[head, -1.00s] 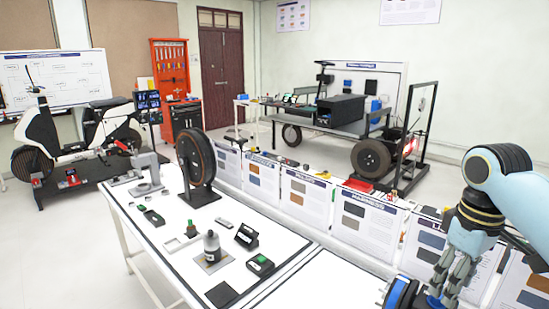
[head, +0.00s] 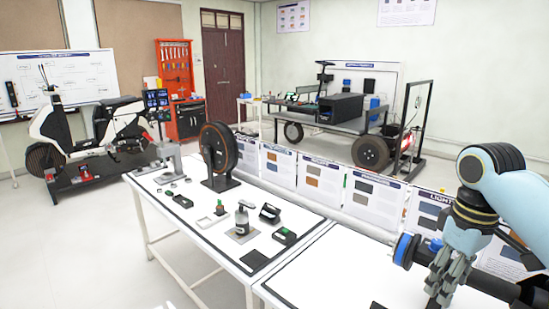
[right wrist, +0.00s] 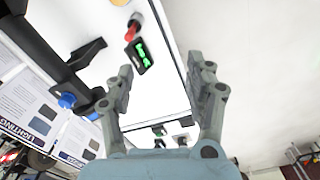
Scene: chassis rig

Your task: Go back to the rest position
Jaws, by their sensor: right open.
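My right gripper (head: 436,298) is at the lower right of the head view, on a pale blue arm, over the near white table (head: 345,262). In the right wrist view the two grey fingers of the right gripper (right wrist: 162,70) stand wide apart with nothing between them. The fingers are open above the white table top, near its edge. A black device with green marks (right wrist: 143,57) lies on the table beyond the fingertips. My left gripper is in neither view.
A blue and black round part (head: 404,250) stands beside my right gripper. Upright panels (head: 322,178) line the tables' back. Open floor (head: 95,245) lies at left.

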